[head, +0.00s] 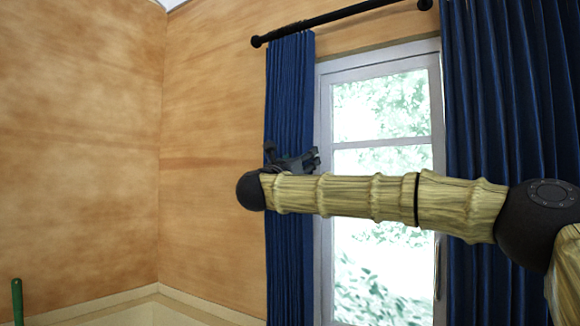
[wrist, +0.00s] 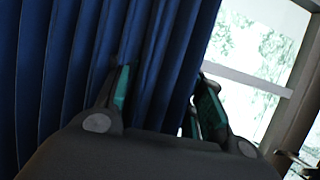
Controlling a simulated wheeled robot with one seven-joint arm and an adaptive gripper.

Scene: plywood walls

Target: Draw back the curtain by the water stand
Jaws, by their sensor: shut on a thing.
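A blue curtain (head: 290,90) hangs gathered in a narrow strip at the left side of the window, under the left end of the rod. A second, wider blue curtain (head: 510,90) hangs at the right side. My gripper (head: 312,160) is at the left curtain's edge, about mid-height of the window. In the wrist view my gripper (wrist: 163,100) has its two green-padded fingers on either side of a fold of the blue curtain (wrist: 60,70), shut on it. The water stand cannot be made out.
The black rod (head: 340,15) runs above the window (head: 380,110), whose glass is uncovered between the curtains. My arm crosses in front of it. Bare plywood-toned walls (head: 80,150) meet in a corner at left. A green upright thing (head: 17,300) shows at the lower left.

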